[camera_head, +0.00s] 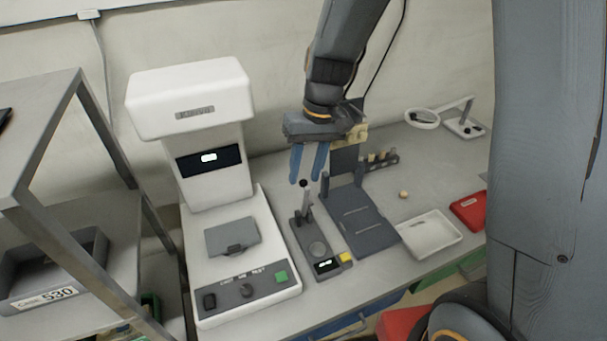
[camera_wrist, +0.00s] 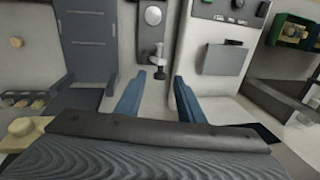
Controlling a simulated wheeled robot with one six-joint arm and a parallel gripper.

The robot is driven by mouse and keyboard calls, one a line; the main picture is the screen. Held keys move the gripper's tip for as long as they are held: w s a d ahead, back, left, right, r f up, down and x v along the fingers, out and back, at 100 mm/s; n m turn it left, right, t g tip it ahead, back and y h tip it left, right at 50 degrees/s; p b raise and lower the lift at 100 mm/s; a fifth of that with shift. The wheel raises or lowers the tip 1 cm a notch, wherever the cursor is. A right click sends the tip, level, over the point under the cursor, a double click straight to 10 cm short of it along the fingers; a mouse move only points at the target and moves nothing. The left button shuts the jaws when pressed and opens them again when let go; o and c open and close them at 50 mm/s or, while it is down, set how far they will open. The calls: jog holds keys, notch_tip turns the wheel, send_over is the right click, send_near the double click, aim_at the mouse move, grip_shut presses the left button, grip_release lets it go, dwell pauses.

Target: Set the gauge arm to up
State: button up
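The gauge (camera_head: 302,238) is a small dark grey device on the bench, with a round pad, a lit display and a yellow button at its front end. Its gauge arm (camera_head: 306,203) is a thin grey lever with a black ball knob, standing roughly upright at the back end. My gripper (camera_head: 305,180) points down over it with two blue fingers apart and nothing clamped. The knob appears at the fingertips; I cannot tell if it is between them or just below. In the wrist view, the gauge arm (camera_wrist: 159,52) and knob lie in line with the gap between my fingers (camera_wrist: 160,80).
A white machine (camera_head: 215,170) stands close left of the gauge. A dark grey plate fixture (camera_head: 362,222) stands close right. Further right are a white tray (camera_head: 430,236), a red tray (camera_head: 468,211) and a magnifier lamp (camera_head: 422,119). A metal rack (camera_head: 60,130) is at far left.

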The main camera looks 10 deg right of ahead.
notch_tip(320, 180, up, 7)
jog(key=d+b, duration=0.1)
jog(key=shift+w+f, duration=0.15)
jog(key=shift+d, duration=0.1)
jog(key=s+d+f+m+t+h+b, duration=0.1)
jog(key=s+d+f+m+h+b, duration=0.1)
jog(key=s+d+f, duration=0.6)
jog(key=s+d+b, duration=0.1)
jog(key=d, duration=0.2)
jog(key=shift+s+d+f+m+t+b, duration=0.2)
jog(key=shift+s+m+t+b, duration=0.1)
jog(key=shift+t, duration=0.1)
